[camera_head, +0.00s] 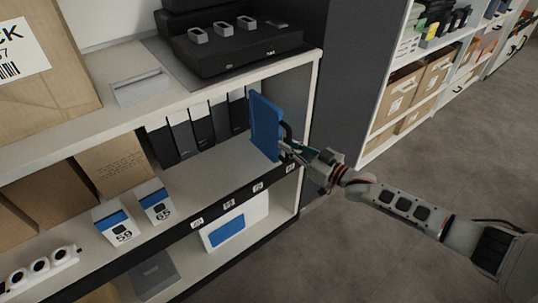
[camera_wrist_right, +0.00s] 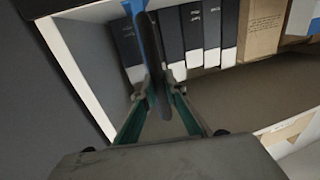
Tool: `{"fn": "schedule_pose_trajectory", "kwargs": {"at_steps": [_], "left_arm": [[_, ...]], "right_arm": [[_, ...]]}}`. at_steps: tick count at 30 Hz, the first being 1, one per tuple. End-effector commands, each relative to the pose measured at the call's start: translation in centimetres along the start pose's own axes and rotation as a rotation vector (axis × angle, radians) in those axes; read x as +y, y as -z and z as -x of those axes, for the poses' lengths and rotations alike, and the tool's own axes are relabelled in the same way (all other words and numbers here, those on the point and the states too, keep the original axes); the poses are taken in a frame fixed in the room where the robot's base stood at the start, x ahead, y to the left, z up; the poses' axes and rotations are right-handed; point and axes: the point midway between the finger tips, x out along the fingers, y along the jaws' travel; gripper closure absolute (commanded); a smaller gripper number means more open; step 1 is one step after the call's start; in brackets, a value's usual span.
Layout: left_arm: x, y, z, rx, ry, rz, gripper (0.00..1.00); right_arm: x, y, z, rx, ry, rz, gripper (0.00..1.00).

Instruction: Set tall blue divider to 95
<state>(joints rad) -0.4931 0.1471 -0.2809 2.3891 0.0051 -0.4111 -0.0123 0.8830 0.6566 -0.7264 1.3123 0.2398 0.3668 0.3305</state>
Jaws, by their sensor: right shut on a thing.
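The tall blue divider (camera_head: 265,127) is upright at the right end of the middle shelf, near its front edge. Whether its foot touches the shelf board is hard to tell. My right gripper (camera_head: 287,147) is at its front side, shut on the dark handle of the divider. In the right wrist view the blue divider (camera_wrist_right: 153,45) shows edge-on beyond the fingers (camera_wrist_right: 158,92), with the dark handle between them. Several small white number labels (camera_head: 229,204) sit along the shelf's front edge; their digits are too small to read surely. My left gripper is out of view.
Black-and-white binders (camera_head: 200,125) stand behind, left of the divider. Two blue-and-white boxes marked 59 (camera_head: 117,228) and 65 (camera_head: 157,206) stand further left, before brown cartons (camera_head: 113,165). The shelf's right side wall (camera_head: 309,110) is close to the divider. Bare shelf board lies left of it.

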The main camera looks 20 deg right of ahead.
Motion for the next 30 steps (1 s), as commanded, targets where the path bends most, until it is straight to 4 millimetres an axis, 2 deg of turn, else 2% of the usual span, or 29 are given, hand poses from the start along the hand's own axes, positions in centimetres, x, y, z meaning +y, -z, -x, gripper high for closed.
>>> {"fn": "schedule_pose_trajectory", "kwargs": {"at_steps": [1, 3, 9, 22, 23, 24, 30], "left_arm": [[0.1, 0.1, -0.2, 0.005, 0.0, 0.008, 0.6], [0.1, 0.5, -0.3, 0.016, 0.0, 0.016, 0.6], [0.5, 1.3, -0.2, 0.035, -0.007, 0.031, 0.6], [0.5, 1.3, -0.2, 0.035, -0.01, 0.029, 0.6], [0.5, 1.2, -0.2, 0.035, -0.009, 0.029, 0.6], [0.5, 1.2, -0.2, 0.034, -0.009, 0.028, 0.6], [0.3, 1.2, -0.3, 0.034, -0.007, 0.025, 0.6]], "right_arm": [[0.9, -0.6, 0.3, -0.006, 0.0, 0.0, 1.0], [2.0, -0.5, 0.5, -0.006, 0.0, 0.0, 1.0], [3.7, -0.3, 0.8, -0.003, 0.001, 0.0, 1.0], [4.3, -0.1, 0.9, -0.003, -0.003, 0.001, 1.0], [4.3, -0.1, 0.9, -0.003, -0.004, 0.002, 0.84], [4.4, -0.1, 0.9, -0.003, -0.004, 0.002, 0.73], [4.2, -0.1, 0.8, -0.002, -0.002, 0.001, 0.72]]}}
